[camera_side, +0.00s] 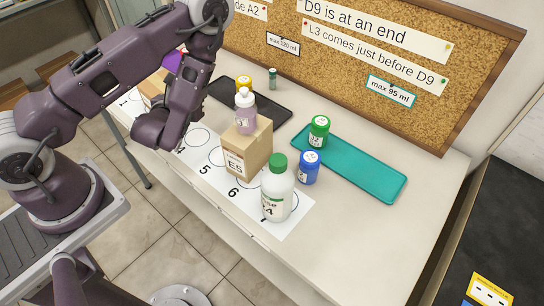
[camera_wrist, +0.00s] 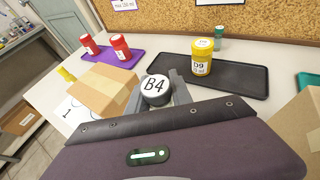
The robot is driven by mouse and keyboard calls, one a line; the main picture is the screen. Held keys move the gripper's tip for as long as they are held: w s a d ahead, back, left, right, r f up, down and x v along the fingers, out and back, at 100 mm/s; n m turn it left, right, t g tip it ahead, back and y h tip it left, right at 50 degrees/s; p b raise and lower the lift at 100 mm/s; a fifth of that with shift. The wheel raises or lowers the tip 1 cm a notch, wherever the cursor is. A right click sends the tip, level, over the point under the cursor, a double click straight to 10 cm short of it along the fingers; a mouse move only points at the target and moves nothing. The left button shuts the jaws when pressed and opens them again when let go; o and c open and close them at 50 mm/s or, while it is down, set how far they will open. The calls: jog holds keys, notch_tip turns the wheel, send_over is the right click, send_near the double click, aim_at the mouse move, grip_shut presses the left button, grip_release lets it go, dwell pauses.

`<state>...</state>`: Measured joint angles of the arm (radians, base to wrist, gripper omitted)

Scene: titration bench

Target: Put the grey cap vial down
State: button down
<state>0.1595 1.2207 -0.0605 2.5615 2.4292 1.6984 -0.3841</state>
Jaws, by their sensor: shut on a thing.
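My gripper (camera_wrist: 157,94) is shut on a vial with a grey cap (camera_wrist: 155,86), whose top carries a round white label reading B4. It sits between the two grey fingers in the wrist view, and its lower body is hidden. In the side view my purple wrist hangs over the left part of the numbered white strip (camera_side: 300,208) and hides the vial and the fingertips. I cannot tell whether the vial's base touches the surface.
Cardboard boxes (camera_wrist: 103,92) (camera_side: 246,150) flank my gripper. Behind are a black tray (camera_wrist: 238,76) with yellow bottle D9 (camera_wrist: 202,58), a small dark-capped vial (camera_wrist: 219,33), and a purple tray (camera_wrist: 118,58) with red bottles. A teal tray (camera_side: 365,178) and large green-capped bottle (camera_side: 277,190) stand right.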

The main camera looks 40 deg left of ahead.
jog(key=w+d+r+m+h, duration=0.1)
jog(key=w+d+r, duration=0.35)
jog(key=r, duration=0.25)
jog(key=w+d+r, duration=0.4)
jog(key=w+r, duration=0.2)
jog(key=r, duration=0.1)
jog(key=s+d+r+m+t+h, duration=0.15)
jog(key=s+d+r, duration=0.25)
jog(key=s+d, duration=0.45)
jog(key=m+g+h, duration=0.3)
jog(key=m+h, duration=0.9)
jog(key=h, duration=0.2)
send_over(357, 237)
notch_tip(357, 237, down, 18)
jog(key=shift+y, duration=0.25)
notch_tip(357, 237, down, 9)
jog(key=shift+f, duration=0.35)
